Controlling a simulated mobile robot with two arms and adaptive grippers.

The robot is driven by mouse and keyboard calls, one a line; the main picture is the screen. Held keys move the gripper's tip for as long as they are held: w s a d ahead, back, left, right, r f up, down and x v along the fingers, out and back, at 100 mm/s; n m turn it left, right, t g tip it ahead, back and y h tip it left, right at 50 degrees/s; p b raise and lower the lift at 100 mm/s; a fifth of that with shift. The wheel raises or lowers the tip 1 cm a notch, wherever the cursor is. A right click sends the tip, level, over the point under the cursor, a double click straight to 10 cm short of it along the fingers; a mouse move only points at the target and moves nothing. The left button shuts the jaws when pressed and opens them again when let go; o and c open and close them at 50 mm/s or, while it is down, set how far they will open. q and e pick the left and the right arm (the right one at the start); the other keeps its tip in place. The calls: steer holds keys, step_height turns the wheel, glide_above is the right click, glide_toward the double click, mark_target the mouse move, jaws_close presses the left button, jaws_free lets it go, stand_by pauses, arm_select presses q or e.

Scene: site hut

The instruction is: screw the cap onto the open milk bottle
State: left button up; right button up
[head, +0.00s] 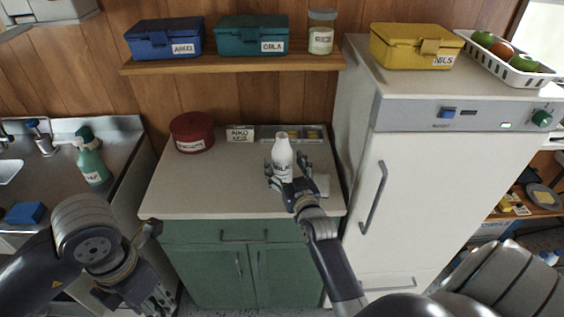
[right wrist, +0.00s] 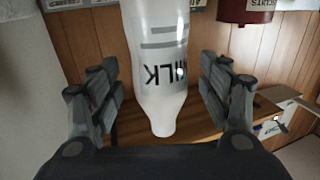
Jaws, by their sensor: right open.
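The white milk bottle (head: 282,160), with dark MILK lettering, stands upright on the counter in the head view. It fills the middle of the right wrist view (right wrist: 158,75), where it appears upside down with its neck toward the bottom. My right gripper (head: 286,172) is open, with one finger on each side of the bottle; the right wrist view shows gaps between fingers and bottle. I cannot make out a separate cap, nor whether the bottle's mouth is bare. My left gripper (head: 146,292) is low at the left, away from the counter; its fingers are unclear.
On the counter (head: 200,193) are a red canister (head: 192,133), a labelled card (head: 240,134), a tray with yellow compartments (head: 292,128) and a small white object (head: 322,184) right of my right gripper. A shelf (head: 235,64) hangs above; the fridge (head: 400,180) bounds the right.

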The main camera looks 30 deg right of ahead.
arm_select(q)
steer(key=shift+r, duration=0.15)
arm_select(e)
steer(key=shift+w+d, duration=0.2)
steer(key=shift+w, duration=0.5)
steer(key=shift+s, duration=0.1)
steer(key=c, duration=1.4)
steer(key=shift+o, duration=0.2)
steer(key=shift+r, duration=0.15)
arm_select(q)
steer(key=shift+f+b, duration=0.3)
steer(key=shift+f, duration=0.05)
arm_select(e)
steer(key=shift+r, duration=0.5)
arm_select(q)
steer(key=shift+f+b, duration=0.6)
arm_select(e)
steer(key=v, duration=0.4)
steer(key=shift+f, duration=0.2)
step_height(320, 180, up, 14)
